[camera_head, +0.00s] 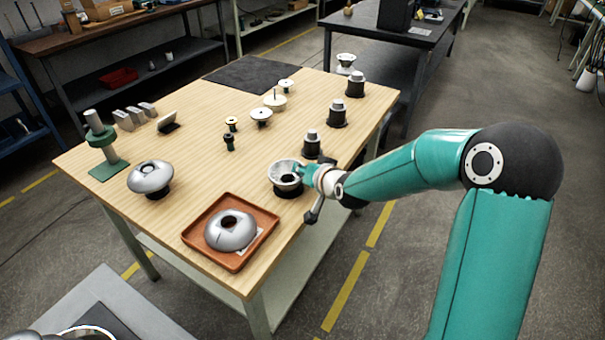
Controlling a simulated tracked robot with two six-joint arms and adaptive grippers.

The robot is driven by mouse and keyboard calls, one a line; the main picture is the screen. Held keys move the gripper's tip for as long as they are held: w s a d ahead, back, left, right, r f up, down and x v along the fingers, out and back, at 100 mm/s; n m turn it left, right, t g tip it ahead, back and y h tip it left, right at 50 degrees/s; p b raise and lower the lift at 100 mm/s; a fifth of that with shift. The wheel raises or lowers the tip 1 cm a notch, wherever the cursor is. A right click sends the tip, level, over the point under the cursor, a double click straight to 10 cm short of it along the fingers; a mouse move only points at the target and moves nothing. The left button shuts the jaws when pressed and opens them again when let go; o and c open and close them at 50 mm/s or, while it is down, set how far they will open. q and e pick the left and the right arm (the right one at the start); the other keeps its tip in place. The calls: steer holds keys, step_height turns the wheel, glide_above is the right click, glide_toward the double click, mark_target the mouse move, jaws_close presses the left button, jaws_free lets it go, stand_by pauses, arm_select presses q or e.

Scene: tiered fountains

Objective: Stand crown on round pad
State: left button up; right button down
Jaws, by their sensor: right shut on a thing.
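My right gripper (306,174) reaches in from the right over the table's right edge. It is shut on the rim of a pale grey, bowl-like ring piece (284,168), which may be the crown. The piece looks upright. A black round pad (287,191) shows directly below it; I cannot tell whether the two touch or a small gap is left. The gripper's fingertips are small and partly merge with the piece. My left gripper is not in view.
An orange tray (262,212) holds a silver dome with a hole (231,231). Another silver dome (150,178) stands on a black base. Stepped grey pieces on black bases (337,112) line the right edge. A green stand (100,132) is at left.

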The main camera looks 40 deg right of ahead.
steer(key=c, duration=1.1)
jaws_free()
steer(key=shift+s+f, duration=0.1)
steer(key=shift+f, duration=0.05)
steer(key=shift+o, duration=0.2)
steer(key=v, duration=1.2)
